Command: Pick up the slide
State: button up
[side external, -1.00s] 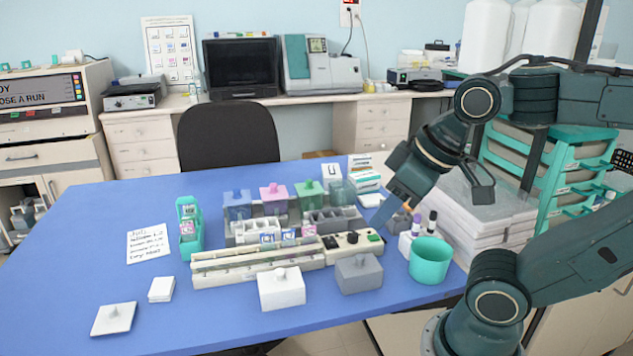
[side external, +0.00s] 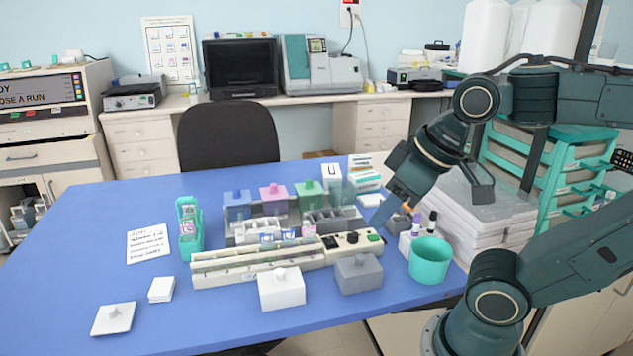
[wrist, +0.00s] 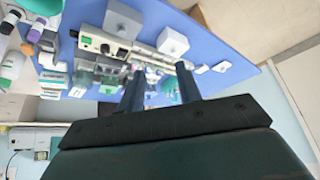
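Several slides with coloured label ends stand in a row in front of the white rack: a blue-labelled slide (side external: 267,238), another slide (side external: 288,234) and a pink-labelled slide (side external: 309,231). More slides (side external: 187,228) show in the open teal slide box (side external: 196,250) at the left. Which slide the task means cannot be told. My gripper (side external: 380,218) is above the right side of the blue table, right of the racks and apart from the slides. In the wrist view my gripper (wrist: 162,80) has its two fingers spread, with nothing visibly held between them.
Lidded staining jars (side external: 272,197) stand behind the racks. A long cream tray (side external: 225,277), a control box (side external: 352,246), a white jar (side external: 281,289) and a grey jar (side external: 358,275) stand in front. A teal cup (side external: 430,262) and bottles are near my arm. The left table is mostly clear.

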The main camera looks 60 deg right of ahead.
jog(key=n+g+y, duration=0.2)
jog(key=n+y, duration=0.1)
jog(key=n, duration=0.6)
send_over(268, 233)
jog(key=s+d, duration=0.3)
jog(key=d, duration=0.1)
jog(key=f, duration=0.4)
jog(key=shift+s+a+f, duration=0.1)
jog(key=shift+a+f, duration=0.1)
jog(key=shift+f, duration=0.2)
jog(key=x, duration=0.8)
jog(key=shift+a+f, duration=0.2)
jog(key=shift+f, duration=0.1)
jog(key=shift+f, duration=0.1)
jog(key=shift+s+x, duration=0.15)
jog(key=shift+x, duration=1.1)
jog(key=shift+s+x, duration=0.15)
jog(key=shift+x, duration=1.05)
jog(key=shift+a+f, duration=0.1)
